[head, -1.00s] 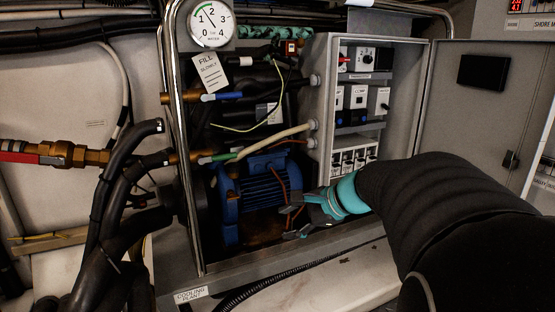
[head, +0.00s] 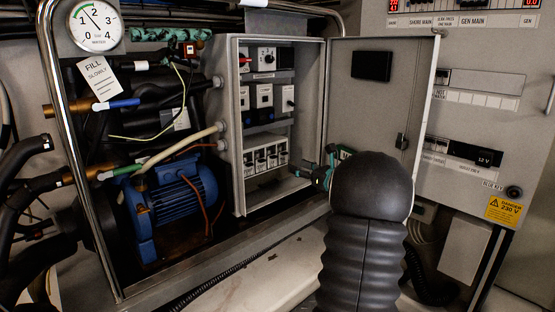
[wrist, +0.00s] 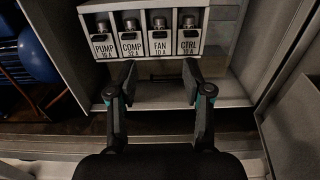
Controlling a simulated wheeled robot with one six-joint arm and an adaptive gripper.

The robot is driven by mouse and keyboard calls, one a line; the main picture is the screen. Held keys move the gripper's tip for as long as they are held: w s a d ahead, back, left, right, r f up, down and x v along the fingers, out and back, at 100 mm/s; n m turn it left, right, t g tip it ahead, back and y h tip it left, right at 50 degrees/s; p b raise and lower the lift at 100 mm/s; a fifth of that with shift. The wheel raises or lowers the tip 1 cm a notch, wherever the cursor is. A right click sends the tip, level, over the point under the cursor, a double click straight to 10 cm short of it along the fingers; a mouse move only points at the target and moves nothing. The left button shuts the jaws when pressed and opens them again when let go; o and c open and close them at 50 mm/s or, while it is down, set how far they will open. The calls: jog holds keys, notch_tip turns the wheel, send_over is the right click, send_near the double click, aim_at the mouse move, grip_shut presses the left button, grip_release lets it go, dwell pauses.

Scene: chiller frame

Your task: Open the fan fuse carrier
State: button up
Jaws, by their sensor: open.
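The fan fuse carrier (wrist: 160,42), labelled FAN 10 A, is third in a row of fuse carriers low in the open grey cabinet. It has a rounded metallic knob above a white label. In the head view it is a small white block (head: 272,158) in the lower row. My gripper (wrist: 160,85) is open and empty. Its two dark fingers with teal joints point towards the row, one on each side of the fan carrier's line and below the labels. In the head view my gripper (head: 318,168) is right of the row, partly hidden by my arm.
The PUMP (wrist: 103,42), COMP (wrist: 131,42) and CTRL (wrist: 188,42) carriers flank it closely. The cabinet door (head: 368,95) stands open at right. A blue motor (head: 175,200) is at left. Below the row is a bare shelf area inside the cabinet.

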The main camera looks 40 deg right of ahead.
aim_at(275, 157)
jog(key=w, duration=0.7)
jog(key=w+a, duration=0.1)
jog(key=w, duration=0.2)
jog(key=shift+w+p, duration=0.3)
jog(key=shift+w, duration=0.05)
grip_shut()
